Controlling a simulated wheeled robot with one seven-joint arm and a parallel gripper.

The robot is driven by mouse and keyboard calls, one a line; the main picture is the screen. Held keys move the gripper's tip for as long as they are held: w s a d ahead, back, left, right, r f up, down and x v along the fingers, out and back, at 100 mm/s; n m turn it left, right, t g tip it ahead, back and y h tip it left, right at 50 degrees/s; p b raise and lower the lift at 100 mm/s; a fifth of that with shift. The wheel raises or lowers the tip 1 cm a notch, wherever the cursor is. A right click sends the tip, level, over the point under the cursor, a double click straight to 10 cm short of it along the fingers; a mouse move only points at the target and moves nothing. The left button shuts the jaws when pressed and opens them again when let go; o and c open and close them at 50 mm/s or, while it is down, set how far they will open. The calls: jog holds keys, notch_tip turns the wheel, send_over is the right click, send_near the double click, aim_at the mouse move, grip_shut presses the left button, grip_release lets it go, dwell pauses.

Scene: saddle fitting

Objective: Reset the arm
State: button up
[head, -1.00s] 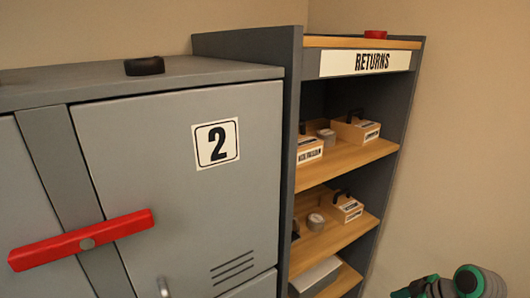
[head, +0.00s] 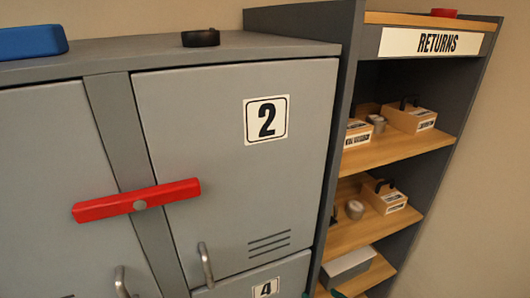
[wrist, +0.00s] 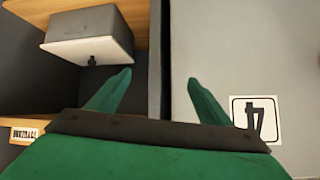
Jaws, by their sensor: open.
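My gripper (wrist: 158,95) shows in the wrist view with its two green fingers spread apart and nothing between them. It is in front of the boundary between the returns shelf and the locker door marked 4. A grey box with a white front (wrist: 95,52) lies beyond the left finger on a shelf board. In the head view my gripper cannot be made out clearly; a small green patch shows at the bottom, by the lower shelf.
A grey locker (head: 230,170) has doors marked 2 and 4 and a red bar (head: 137,201) across its front. A blue case (head: 30,42) and a black roll (head: 201,38) lie on top. The returns shelf (head: 425,100) holds several small wooden boxes. Bare wall is at right.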

jog(key=s+a+f+m+t+h, duration=0.15)
jog(key=s+a+f, duration=0.25)
jog(key=s+a, duration=0.4)
jog(key=s+a+f+m+t+h, duration=0.1)
jog(key=s+a+f+m+h, duration=0.15)
jog(key=s+a, duration=0.55)
jog(key=s+a+r+n, duration=0.1)
jog(key=s+r, duration=0.3)
jog(key=s, duration=0.3)
jog(key=s+a+r+t, duration=0.1)
jog(key=s+r, duration=0.4)
jog(key=s, duration=0.3)
jog(key=s+r+n+t+y, duration=0.1)
jog(key=s+r, duration=0.3)
jog(key=s, duration=0.3)
jog(key=shift+s+a+r+n, duration=0.25)
jog(key=shift+s+a+n, duration=0.05)
jog(key=shift+s+a, duration=0.1)
jog(key=shift+t, duration=0.25)
